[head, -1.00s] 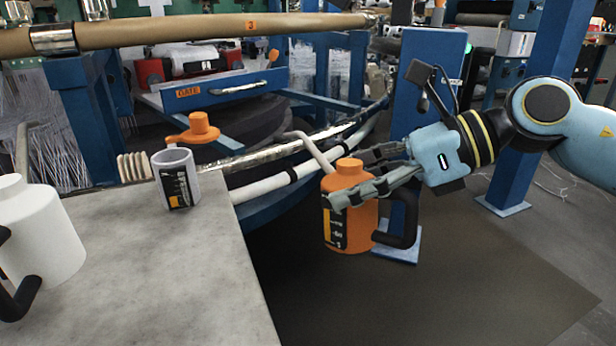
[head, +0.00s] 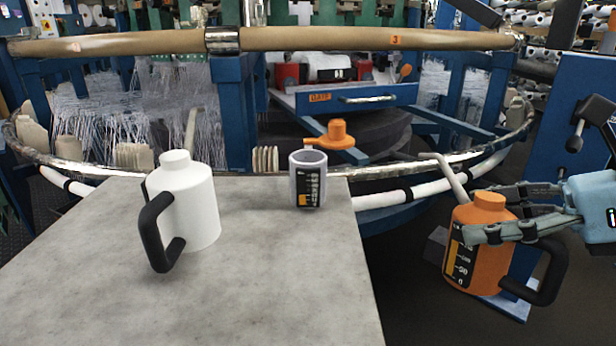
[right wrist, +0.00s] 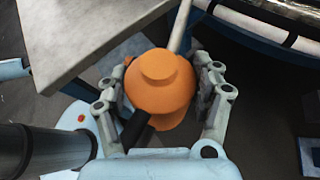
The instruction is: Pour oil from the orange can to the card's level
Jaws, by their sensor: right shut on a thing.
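The orange can (head: 478,255) has a long grey spout, a black handle and a dark scale on its side. It is upright, off the table to the right. My right gripper (head: 482,212) is shut on it near the top; the right wrist view shows a finger on each side of the orange can (right wrist: 160,90). A grey cup (head: 303,180) with a dark and orange scale stands near the table's back right corner. Its inside cannot be seen well. No separate card can be made out. My left gripper is not in view.
A white can (head: 188,205) with a black handle stands on the grey table (head: 250,285). The loom's ring (head: 390,170) runs behind the table. The table's front is clear.

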